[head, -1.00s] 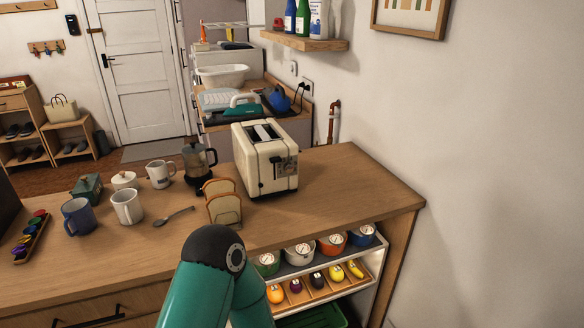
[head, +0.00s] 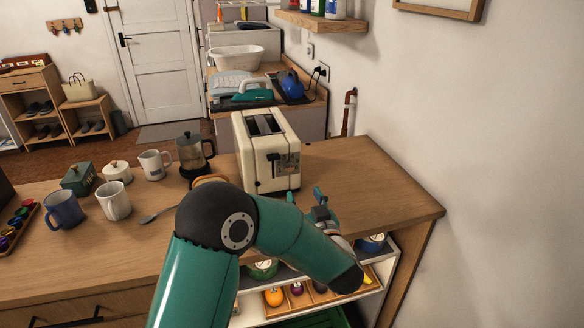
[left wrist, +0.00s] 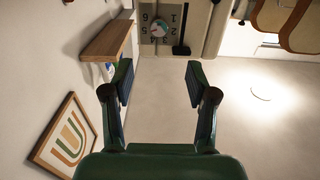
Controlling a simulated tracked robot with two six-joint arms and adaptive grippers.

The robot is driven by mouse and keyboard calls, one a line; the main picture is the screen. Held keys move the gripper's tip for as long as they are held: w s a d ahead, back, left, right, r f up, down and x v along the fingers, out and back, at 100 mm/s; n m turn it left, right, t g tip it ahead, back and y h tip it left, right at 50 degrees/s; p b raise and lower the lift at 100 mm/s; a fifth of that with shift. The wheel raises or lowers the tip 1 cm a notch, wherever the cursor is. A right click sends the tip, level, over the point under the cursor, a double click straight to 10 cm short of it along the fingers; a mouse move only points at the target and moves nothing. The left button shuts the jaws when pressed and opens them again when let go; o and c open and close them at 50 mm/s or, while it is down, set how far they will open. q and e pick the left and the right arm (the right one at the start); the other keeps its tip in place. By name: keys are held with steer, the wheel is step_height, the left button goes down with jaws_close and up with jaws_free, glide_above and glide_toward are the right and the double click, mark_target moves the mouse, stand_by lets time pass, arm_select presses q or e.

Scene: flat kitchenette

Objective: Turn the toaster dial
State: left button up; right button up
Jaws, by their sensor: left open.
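The cream toaster (head: 258,160) stands on the wooden counter, its control panel facing right and front. In the left wrist view the toaster (left wrist: 205,42) is at the top edge, upside down. Its round dial (left wrist: 159,28) has numbers around it and sits beside a dark vertical slot. My left gripper (head: 305,196) is in front of the panel, near the counter's right part. In the left wrist view the left gripper (left wrist: 158,78) is open and empty, its fingers either side of the dial's line and apart from it. My right gripper is not in view.
Bread slices (head: 211,180) are mostly hidden behind my left arm. A coffee press (head: 192,155), mugs and a spoon (head: 160,214) lie to the left. A shelf with jars and toy fruit (head: 274,297) is below. The counter right of the toaster (head: 370,185) is clear.

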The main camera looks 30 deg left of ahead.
mark_target(290, 167)
arm_select(q)
steer(key=p+x, duration=0.2)
steer(key=x, duration=1)
steer(key=shift+w+a+p, duration=0.2)
steer(key=shift+w+p, duration=0.15)
steer(key=shift+p, duration=0.05)
jaws_close()
